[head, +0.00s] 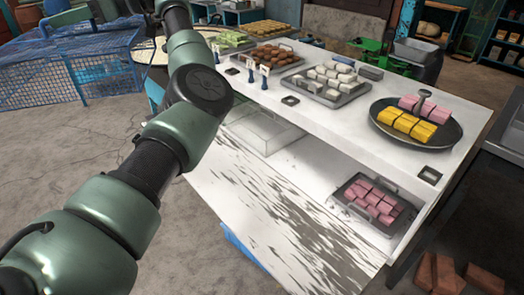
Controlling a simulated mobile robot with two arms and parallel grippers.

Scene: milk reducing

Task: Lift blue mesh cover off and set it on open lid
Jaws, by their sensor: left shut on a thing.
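Blue mesh (105,80), which looks like the cover, spreads across the upper left in the head view. A round cream surface (148,50) shows partly behind my arm. I cannot make out an open lid. My right gripper is not in view.
A white counter (330,115) fills the middle, with trays of sweets and a dark round plate (380,132) on top. A tray of pink sweets (350,205) sits on its lower shelf. Bricks (440,275) lie at the lower right. Bare floor (50,150) is at left.

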